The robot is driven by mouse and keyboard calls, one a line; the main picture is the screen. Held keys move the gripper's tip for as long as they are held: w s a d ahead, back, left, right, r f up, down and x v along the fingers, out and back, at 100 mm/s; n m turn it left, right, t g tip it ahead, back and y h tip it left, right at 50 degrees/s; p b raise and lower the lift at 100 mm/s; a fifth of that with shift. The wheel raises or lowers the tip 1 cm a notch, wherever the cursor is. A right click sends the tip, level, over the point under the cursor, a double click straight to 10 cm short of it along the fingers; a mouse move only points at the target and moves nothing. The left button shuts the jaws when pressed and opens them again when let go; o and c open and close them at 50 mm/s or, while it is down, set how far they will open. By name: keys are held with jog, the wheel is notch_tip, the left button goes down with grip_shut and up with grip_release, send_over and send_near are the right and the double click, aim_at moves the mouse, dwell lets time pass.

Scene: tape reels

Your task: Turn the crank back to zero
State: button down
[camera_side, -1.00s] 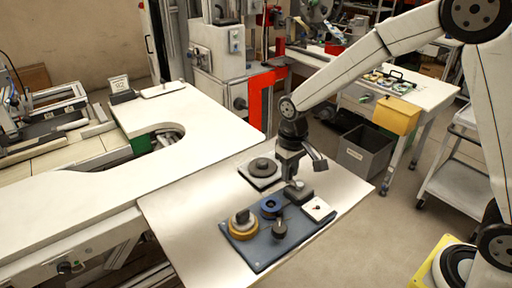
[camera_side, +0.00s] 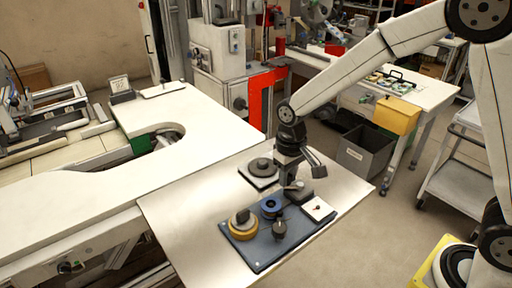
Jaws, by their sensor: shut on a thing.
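My gripper (camera_side: 289,190) points down over the back right of the blue board (camera_side: 258,252). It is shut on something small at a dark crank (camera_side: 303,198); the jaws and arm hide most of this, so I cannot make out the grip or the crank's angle. A white square plate (camera_side: 319,209) with a small dark mark is just right of the crank. A blue reel (camera_side: 270,207) is left of the gripper. A yellow-tan tape reel (camera_side: 242,226) is at the board's left end, and a dark knob-like piece (camera_side: 279,229) stands near the front.
A dark round reel (camera_side: 261,166) on a pale square plate lies behind the gripper. Bare table (camera_side: 185,225) is free at the left. The white counter (camera_side: 80,230) is beyond. A grey bin (camera_side: 363,153) stands on the floor behind the table's right edge.

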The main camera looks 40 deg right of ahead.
jog(key=shift+s+a, duration=0.15)
jog(key=shift+s, duration=0.35)
jog(key=shift+s+a, duration=0.1)
jog(key=shift+s, duration=0.45)
dwell(0.4)
jog(key=shift+s+d, duration=0.2)
jog(key=shift+s, duration=0.45)
jog(key=shift+s+d, duration=0.45)
jog(key=shift+s, duration=0.05)
jog(key=shift+d, duration=0.1)
